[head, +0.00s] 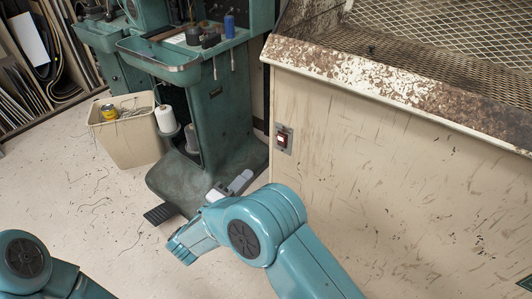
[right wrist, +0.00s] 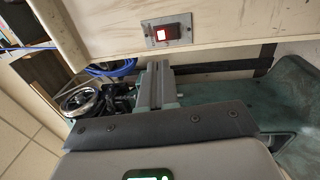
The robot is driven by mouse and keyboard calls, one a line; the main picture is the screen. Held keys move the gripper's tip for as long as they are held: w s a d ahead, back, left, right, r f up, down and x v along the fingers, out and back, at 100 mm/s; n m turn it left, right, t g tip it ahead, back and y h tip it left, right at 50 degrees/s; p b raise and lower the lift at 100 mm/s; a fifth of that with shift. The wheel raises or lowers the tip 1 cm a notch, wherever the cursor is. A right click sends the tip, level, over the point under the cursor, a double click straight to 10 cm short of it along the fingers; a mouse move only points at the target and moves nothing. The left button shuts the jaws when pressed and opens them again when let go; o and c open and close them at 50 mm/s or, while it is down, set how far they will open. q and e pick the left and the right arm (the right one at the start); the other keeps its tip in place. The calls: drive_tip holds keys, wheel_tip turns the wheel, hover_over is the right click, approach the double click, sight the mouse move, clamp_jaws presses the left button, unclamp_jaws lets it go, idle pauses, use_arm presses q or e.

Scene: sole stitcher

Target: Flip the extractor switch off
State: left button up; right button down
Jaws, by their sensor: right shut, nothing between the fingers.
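The extractor switch (head: 283,138) is a small red rocker on a metal plate, on the left end of the beige cabinet's side panel (head: 370,190). In the right wrist view the switch (right wrist: 168,33) shows red with a bright patch, just beyond the fingers. My right gripper (head: 241,181) is in front of and below the switch in the head view, apart from it. Its fingers (right wrist: 158,68) are shut with nothing between them. Of my left arm only a teal joint shows at the lower left; its gripper is out of view.
The green stitching machine (head: 210,110) stands left of the cabinet, with a foot pedal (head: 160,214) at its base. A beige bin (head: 128,142) stands beside it. The cabinet's rusty ledge (head: 400,80) overhangs above the switch. The floor at left is mostly clear, with thread scraps.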

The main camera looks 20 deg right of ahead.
sight(282, 138)
drive_tip(key=b+x, duration=0.2)
drive_tip(key=x, duration=1.1)
drive_tip(key=shift+d, duration=0.1)
drive_tip(key=shift+w+d+r, duration=0.1)
drive_tip(key=shift+w+d, duration=0.1)
drive_tip(key=shift+d, duration=0.05)
drive_tip(key=shift+w+d+r+g+y, duration=0.2)
drive_tip(key=shift+d+r+g+y, duration=0.05)
drive_tip(key=shift+g+y, duration=0.05)
drive_tip(key=shift+r, duration=0.1)
drive_tip(key=shift+d, duration=0.1)
